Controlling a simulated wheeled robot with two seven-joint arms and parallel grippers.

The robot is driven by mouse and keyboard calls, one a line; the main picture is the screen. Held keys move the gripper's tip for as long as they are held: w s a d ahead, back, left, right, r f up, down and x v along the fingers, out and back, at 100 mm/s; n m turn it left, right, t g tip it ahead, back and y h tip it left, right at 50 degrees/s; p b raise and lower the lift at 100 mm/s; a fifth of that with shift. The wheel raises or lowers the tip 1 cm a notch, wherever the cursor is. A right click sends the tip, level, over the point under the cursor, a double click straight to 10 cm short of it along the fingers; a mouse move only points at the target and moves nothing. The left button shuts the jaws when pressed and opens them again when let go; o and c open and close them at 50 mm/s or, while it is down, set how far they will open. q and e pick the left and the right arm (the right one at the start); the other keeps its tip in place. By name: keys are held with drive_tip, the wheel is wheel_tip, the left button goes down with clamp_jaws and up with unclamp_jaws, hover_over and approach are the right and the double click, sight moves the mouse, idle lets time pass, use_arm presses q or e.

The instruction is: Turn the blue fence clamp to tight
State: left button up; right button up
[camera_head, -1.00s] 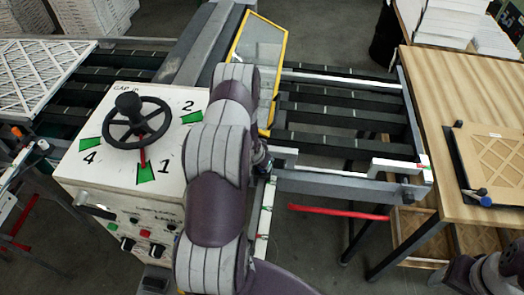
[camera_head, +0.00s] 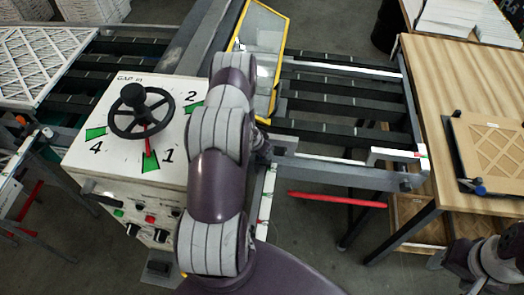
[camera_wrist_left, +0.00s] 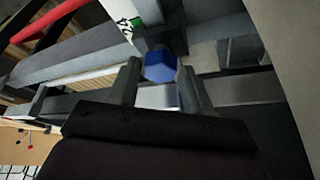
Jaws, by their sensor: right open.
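The blue fence clamp (camera_wrist_left: 160,66) shows in the left wrist view as a faceted blue knob on a grey rail. My left gripper (camera_wrist_left: 160,76) has one finger on each side of it. I cannot tell whether the fingers touch it. In the head view my left arm runs up the middle and hides most of its own gripper and the clamp. My right gripper (camera_head: 440,261) is at the lower right, open, apart from the machine and partly cut off by my arm.
A white control box (camera_head: 130,165) with a black handwheel (camera_head: 141,110) stands left of my left arm. A yellow-framed guard (camera_head: 279,70) and dark rollers (camera_head: 340,110) lie beyond. A wooden table (camera_head: 450,90) with a filter panel (camera_head: 490,150) is at right. A red bar (camera_head: 337,200) crosses below the rail.

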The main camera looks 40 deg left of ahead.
use_arm(q)
drive_tip(key=b+v, duration=0.1)
drive_tip(key=v, duration=0.6)
drive_tip(key=shift+r, duration=0.2)
drive_tip(key=shift+s, duration=0.1)
